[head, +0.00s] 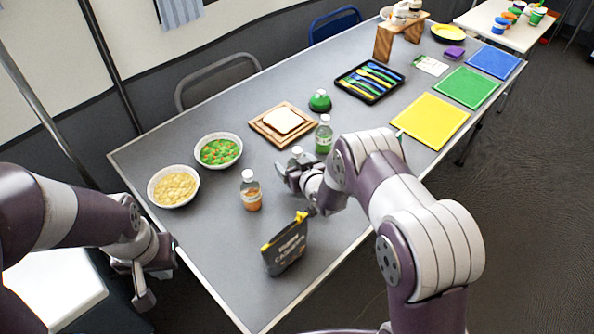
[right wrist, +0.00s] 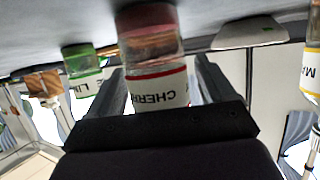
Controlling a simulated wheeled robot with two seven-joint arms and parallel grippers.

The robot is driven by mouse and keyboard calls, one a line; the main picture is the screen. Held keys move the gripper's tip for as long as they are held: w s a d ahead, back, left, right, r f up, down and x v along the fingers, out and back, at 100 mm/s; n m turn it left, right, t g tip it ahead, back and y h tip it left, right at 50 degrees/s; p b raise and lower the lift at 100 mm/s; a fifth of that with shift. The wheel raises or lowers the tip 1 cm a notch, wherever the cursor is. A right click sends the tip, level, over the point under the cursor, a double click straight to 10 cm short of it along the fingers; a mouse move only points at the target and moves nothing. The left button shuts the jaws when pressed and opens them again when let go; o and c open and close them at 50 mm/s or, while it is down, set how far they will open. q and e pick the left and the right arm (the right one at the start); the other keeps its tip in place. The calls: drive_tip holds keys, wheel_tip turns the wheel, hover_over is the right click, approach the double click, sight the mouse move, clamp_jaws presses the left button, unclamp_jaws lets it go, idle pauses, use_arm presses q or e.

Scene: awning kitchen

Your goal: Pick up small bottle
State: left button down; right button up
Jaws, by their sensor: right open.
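A small bottle with a red band and a "CHERRY" label (right wrist: 158,75) stands between the two fingers of my right gripper (right wrist: 160,85) in the right wrist view, which is upside down. The gripper is open around it, and I cannot tell whether a finger touches it. In the head view my right gripper (head: 288,172) hides most of this bottle, and only its pale cap (head: 297,151) shows. A green "LIME" bottle (head: 324,136) stands just behind, and an orange bottle (head: 251,192) stands to the left. My left gripper (head: 148,285) hangs off the table's left edge.
Two bowls of food (head: 174,188) (head: 219,152) and a bread board (head: 263,131) stand left and behind. A dark pouch (head: 284,250) stands in front, near my right arm. A cutlery tray (head: 350,90) and coloured mats (head: 430,121) lie further back. The front left tabletop is clear.

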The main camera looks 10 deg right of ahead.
sight(297, 152)
drive_tip(key=c, duration=0.9)
drive_tip(key=shift+c, duration=0.2)
drive_tip(key=shift+r, duration=0.1)
drive_tip(key=r, duration=0.4)
drive_tip(key=shift+d+r, duration=0.25)
drive_tip(key=s+d+r, duration=0.2)
drive_tip(key=d+r, duration=0.4)
drive_tip(key=d, duration=0.5)
drive_tip(key=shift+s+r+p, duration=0.2)
drive_tip(key=shift+p, duration=0.2)
